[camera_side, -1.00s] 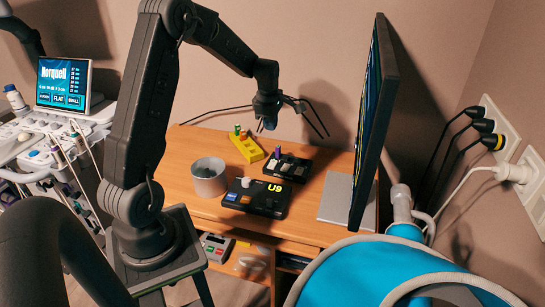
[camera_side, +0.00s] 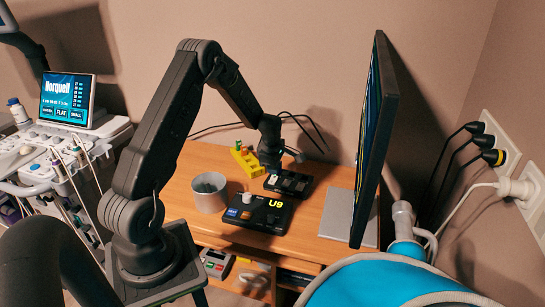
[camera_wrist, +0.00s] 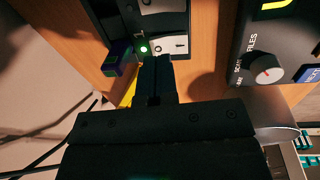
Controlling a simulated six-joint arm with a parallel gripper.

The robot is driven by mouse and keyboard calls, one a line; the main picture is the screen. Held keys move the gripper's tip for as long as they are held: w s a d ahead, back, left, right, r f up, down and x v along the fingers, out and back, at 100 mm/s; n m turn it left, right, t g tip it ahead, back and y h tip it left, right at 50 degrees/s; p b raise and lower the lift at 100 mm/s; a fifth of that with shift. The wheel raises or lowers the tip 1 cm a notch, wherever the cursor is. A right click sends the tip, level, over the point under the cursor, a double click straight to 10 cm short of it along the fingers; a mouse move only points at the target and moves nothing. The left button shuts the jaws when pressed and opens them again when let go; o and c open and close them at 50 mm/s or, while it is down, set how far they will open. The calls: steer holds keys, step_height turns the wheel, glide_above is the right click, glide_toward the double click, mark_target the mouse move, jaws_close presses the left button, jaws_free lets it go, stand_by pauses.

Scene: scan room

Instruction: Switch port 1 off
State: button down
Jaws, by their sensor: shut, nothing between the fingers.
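The black switch box (camera_side: 299,187) lies on the wooden desk. In the wrist view its dark body (camera_wrist: 118,24) fills the top middle. A white rocker switch (camera_wrist: 181,44) with 0 and 1 marks sits beside a lit green light (camera_wrist: 144,48) and a figure that looks like 1. Another white rocker (camera_wrist: 160,6) shows above it. A purple and green stick (camera_wrist: 117,58) stands at the box's left edge. My gripper (camera_wrist: 156,62) is shut and empty, its tips right at the marked rocker's edge; contact cannot be told. In the side view my gripper (camera_side: 271,166) hides part of the box.
A yellow block (camera_side: 246,162) lies behind my gripper. The monitor (camera_side: 378,140) stands at the right on its grey base.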

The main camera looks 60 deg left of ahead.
steer(key=shift+w+f, duration=0.1)
steer(key=shift+f, duration=0.85)
steer(key=shift+a, duration=0.1)
steer(key=shift+f, duration=0.3)
steer(key=shift+s+d+r, duration=0.2)
steer(key=shift+s+d, duration=0.3)
steer(key=shift+s, duration=0.05)
steer(key=shift+r, duration=0.1)
step_height(320, 180, up, 14)
steer(key=s+d, duration=0.1)
steer(key=shift+s, duration=0.15)
